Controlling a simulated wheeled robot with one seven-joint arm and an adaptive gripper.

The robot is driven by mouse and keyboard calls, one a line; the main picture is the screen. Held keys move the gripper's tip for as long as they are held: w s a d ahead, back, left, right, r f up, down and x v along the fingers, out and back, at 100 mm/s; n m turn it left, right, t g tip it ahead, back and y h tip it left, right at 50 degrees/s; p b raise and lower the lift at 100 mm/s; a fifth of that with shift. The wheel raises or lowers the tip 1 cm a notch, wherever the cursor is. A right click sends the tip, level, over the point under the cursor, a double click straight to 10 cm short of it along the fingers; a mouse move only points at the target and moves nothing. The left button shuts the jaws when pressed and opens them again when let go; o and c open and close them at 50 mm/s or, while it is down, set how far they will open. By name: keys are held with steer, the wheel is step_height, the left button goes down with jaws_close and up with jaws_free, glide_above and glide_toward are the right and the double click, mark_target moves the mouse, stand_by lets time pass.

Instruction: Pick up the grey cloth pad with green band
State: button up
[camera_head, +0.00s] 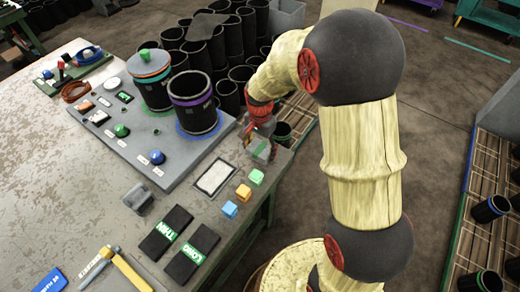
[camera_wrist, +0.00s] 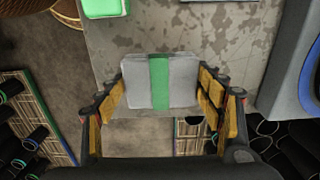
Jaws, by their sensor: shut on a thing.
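The grey cloth pad with a green band (camera_wrist: 182,82) is between the fingers of my gripper (camera_wrist: 161,95) in the wrist view. The fingers press on its left and right sides, and the green band runs down its middle. In the head view the pad (camera_head: 260,151) shows at the right edge of the workbench, below my gripper (camera_head: 254,143). My gripper is shut on the pad. From these views I cannot tell whether the pad still touches the bench.
The workbench (camera_head: 60,135) holds a grey board (camera_head: 152,172) with two black sleeves, one with a purple ring (camera_head: 192,103). Green (camera_head: 256,177), orange (camera_head: 243,192) and blue (camera_head: 230,209) blocks lie near a white framed plate (camera_head: 215,178). Floor lies beyond the bench's right edge.

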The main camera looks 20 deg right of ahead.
mark_target(259, 150)
step_height(259, 150, up, 3)
steer(key=shift+s+a+r+p, duration=0.1)
steer(key=shift+s+a+p, duration=0.05)
steer(key=shift+p, duration=0.6)
steer(key=s+a+r+p, duration=0.2)
steer(key=s+a+r, duration=0.1)
steer(key=s, duration=0.3)
steer(key=s+a+r+p, duration=0.2)
steer(key=s+a+r, duration=0.1)
steer(key=s+r, duration=0.2)
steer(key=shift+s+a+r, duration=0.35)
steer(key=shift+s, duration=0.1)
steer(key=o, duration=0.6)
steer(key=c, duration=0.5)
steer(key=shift+p, duration=0.3)
